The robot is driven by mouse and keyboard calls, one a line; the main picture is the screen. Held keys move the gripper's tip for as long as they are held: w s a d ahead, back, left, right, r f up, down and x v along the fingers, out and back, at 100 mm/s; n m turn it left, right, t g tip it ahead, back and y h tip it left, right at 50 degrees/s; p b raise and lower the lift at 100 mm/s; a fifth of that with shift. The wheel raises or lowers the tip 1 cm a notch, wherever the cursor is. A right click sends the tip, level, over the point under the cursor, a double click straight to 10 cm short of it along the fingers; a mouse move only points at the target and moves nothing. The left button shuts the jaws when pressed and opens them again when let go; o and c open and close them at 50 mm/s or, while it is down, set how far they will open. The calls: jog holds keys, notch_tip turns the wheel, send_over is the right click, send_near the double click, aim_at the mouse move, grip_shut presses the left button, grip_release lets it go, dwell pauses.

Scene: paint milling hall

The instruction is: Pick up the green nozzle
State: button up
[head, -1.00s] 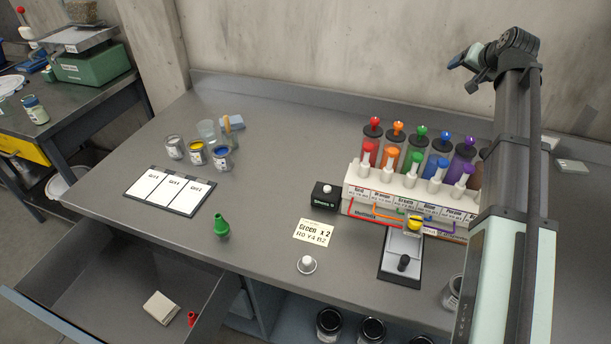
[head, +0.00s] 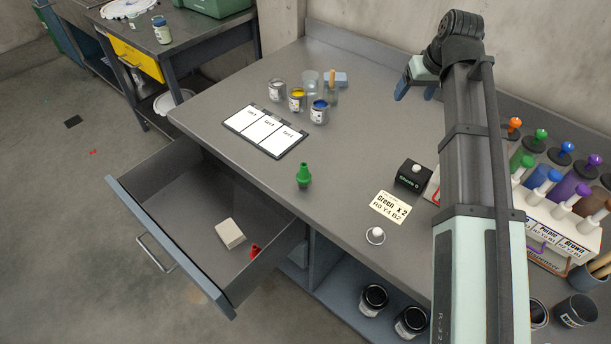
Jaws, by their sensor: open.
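The green nozzle (head: 304,176) stands upright on the grey bench top, near the front edge behind the open drawer. My gripper (head: 401,88) is at the upper middle of the head view, over the back of the bench. It is up and to the right of the nozzle, well apart from it. Its jaws are open and I see nothing between them. My own arm hides part of the bench on the right.
An open drawer (head: 130,200) juts out in front, holding a pale block (head: 230,233) and a red nozzle (head: 255,250). A card board (head: 264,132), small paint cans (head: 298,99), a black box (head: 412,176) and a label card (head: 390,207) surround the nozzle. Bench around it is clear.

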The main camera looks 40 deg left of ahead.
jog(key=s+a+f+n+g+h, duration=0.1)
jog(key=s+a+n, duration=0.1)
jog(key=s+a, duration=0.3)
jog(key=s+a+f+n+g, duration=0.1)
jog(key=s+a+n, duration=0.15)
jog(key=s, duration=0.45)
jog(key=n+h, duration=0.3)
send_over(305, 176)
jog(key=w, duration=0.1)
notch_tip(305, 176, down, 2)
jog(key=shift+a+f+g, duration=0.1)
jog(key=shift+f+g, duration=0.15)
jog(key=shift+g, duration=0.05)
notch_tip(305, 176, down, 8)
jog(key=shift+r, duration=0.1)
jog(key=shift+s+a+f, duration=0.1)
jog(key=shift+a+f, duration=0.05)
jog(key=shift+f, duration=1.25)
jog(key=shift+s+a+f, duration=0.1)
jog(key=shift+f, duration=1.25)
jog(key=shift+w, duration=0.1)
jog(key=c, duration=1.1)
jog(key=shift+r, duration=0.1)
